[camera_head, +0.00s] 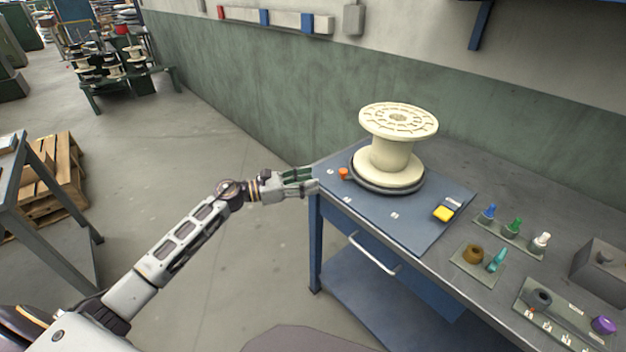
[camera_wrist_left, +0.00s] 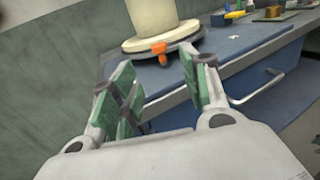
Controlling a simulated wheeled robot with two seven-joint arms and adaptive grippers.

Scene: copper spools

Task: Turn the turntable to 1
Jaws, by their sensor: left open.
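The turntable (camera_head: 355,181) is a dark round disc on the blue mat at the left end of the workbench. A large cream spool (camera_head: 391,155) stands upright on it. An orange knob (camera_head: 343,173) sticks out at the turntable's left edge; it also shows in the left wrist view (camera_wrist_left: 159,49). Small white labels (camera_head: 347,199) lie on the mat around the disc, too small to read. My left gripper (camera_head: 316,184) is open at the bench's left edge, just left of the knob and apart from it. In the wrist view the knob shows between and beyond the fingers. My right gripper is not in view.
A yellow and dark block (camera_head: 444,211) lies on the blue mat (camera_head: 415,235). Blue, green and white knobs (camera_head: 513,227), a brown knob (camera_head: 473,253) and a purple knob (camera_head: 603,325) stand farther right. A drawer handle (camera_head: 372,254) juts from the bench front. The wall is behind.

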